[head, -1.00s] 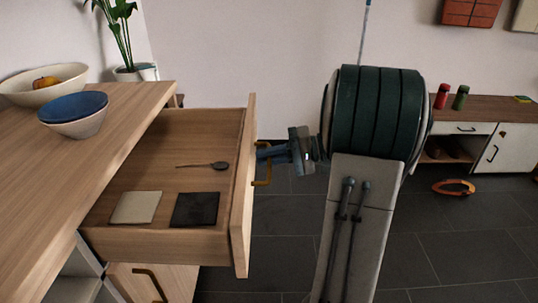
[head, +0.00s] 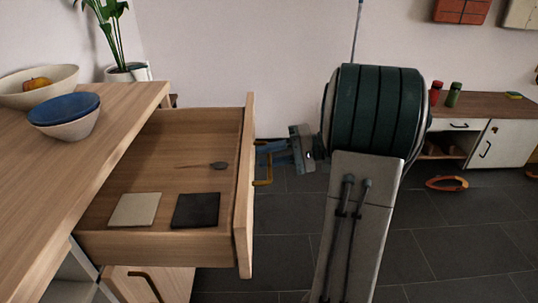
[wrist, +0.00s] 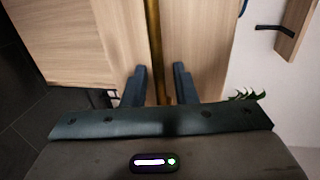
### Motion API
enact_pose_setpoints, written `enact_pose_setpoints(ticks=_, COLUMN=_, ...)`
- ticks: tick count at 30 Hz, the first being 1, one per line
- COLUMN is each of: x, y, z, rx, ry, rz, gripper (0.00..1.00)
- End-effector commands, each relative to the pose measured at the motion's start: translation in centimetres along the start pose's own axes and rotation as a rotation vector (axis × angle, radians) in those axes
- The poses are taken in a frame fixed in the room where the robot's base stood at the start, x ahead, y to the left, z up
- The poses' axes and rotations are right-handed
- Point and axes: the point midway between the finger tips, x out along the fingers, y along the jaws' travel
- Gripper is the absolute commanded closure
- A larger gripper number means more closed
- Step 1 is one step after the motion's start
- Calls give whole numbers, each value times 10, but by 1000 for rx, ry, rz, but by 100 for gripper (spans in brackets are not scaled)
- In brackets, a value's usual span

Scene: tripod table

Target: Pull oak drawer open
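The oak drawer (head: 160,245) stands far out of the wooden cabinet in the head view, with its inside open to view. Its upright front panel (head: 245,190) carries a brass handle (head: 263,183). My gripper (head: 262,151) reaches the handle from the right, and the two move together. In the wrist view the handle (wrist: 155,50) runs between the two dark fingers of my gripper (wrist: 160,78), with the oak front behind it. The exact contact is partly hidden.
A spoon, a light square (head: 134,210) and a dark square (head: 196,210) lie in the drawer. A blue bowl (head: 63,112) and a fruit bowl (head: 38,88) stand on the counter. A low cabinet (head: 495,143) and orange ring (head: 447,184) are at right. Tiled floor beyond the drawer is open.

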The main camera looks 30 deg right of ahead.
Motion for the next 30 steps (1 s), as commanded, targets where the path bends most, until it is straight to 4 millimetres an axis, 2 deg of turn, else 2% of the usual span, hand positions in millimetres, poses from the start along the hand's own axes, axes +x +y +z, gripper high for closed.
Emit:
enact_pose_setpoints(ticks=5, x=-20, y=-2, z=-1, rx=3, ry=4, rz=0, gripper=75)
enact_pose_setpoints(ticks=12, x=-76, y=-3, z=-1, rx=2, ry=6, rz=1, gripper=75)
enact_pose_setpoints(ticks=18, x=-115, y=-2, z=-1, rx=1, ry=4, rz=1, gripper=75)
enact_pose_setpoints(ticks=24, x=-134, y=-1, z=0, rx=0, ry=1, rz=0, gripper=75)
enact_pose_setpoints(ticks=30, x=-138, y=0, z=0, rx=0, ry=0, rz=0, gripper=75)
